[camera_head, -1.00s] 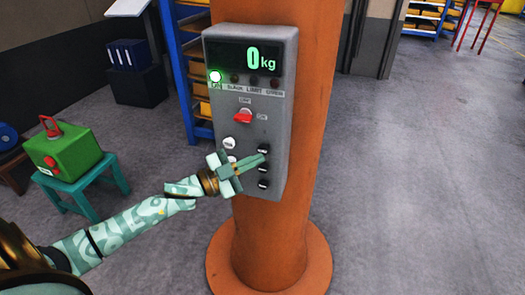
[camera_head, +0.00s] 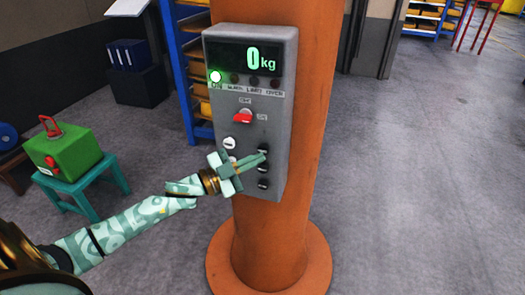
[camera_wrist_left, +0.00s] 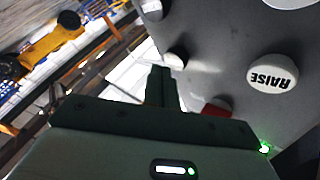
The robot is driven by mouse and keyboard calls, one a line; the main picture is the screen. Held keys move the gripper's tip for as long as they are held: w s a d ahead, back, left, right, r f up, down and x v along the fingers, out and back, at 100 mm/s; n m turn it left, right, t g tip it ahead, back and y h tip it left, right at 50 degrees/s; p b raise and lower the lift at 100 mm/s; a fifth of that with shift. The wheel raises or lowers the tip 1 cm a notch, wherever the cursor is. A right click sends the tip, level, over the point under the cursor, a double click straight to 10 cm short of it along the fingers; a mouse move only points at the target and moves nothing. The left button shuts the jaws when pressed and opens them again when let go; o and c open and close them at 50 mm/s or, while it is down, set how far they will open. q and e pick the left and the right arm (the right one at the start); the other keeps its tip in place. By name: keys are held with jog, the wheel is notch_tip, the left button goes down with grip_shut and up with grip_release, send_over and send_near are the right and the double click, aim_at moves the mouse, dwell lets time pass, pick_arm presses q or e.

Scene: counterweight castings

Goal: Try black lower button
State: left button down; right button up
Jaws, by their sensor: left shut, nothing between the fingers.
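A grey control box (camera_head: 281,110) is fixed to an orange column, its display reading 0 kg. Its lower face has white buttons at left, the upper one (camera_head: 229,143) reading RAISE in the left wrist view (camera_wrist_left: 272,76), and a column of black buttons at right. The lowest black button (camera_head: 263,184) is clear of my fingers. Another black button (camera_head: 263,168) sits just below my fingertips. My left gripper (camera_head: 263,158) is shut and empty, fingers pointing at the black column near its upper buttons. Contact cannot be told. A second white button is partly hidden by the gripper.
A red switch (camera_head: 242,118) sits above the buttons, and a green lamp (camera_head: 215,76) is lit under the display. The orange column (camera_head: 275,235) stands on a round base. A green casting (camera_head: 64,153) rests on a teal stool at left. Floor at right is open.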

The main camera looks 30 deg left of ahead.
pick_arm(q)
jog(key=shift+w, duration=0.25)
jog(key=shift+w+a, duration=0.15)
jog(key=shift+w, duration=0.25)
dwell(2.1)
jog(key=shift+s+r, duration=0.1)
jog(key=shift+s, duration=0.05)
dwell(1.9)
jog(key=shift+s+d+p, duration=0.2)
jog(key=shift+s+p, duration=0.3)
jog(key=shift+s, duration=0.2)
jog(key=shift+s+d+p, duration=0.2)
jog(key=shift+s+p, duration=0.25)
jog(key=shift+s, duration=0.35)
jog(key=shift+s+d+p, duration=0.2)
jog(key=shift+s+p, duration=0.3)
jog(key=shift+s, duration=0.35)
jog(key=shift+s+d+p, duration=0.2)
jog(key=shift+s+p, duration=0.25)
jog(key=shift+s, duration=0.35)
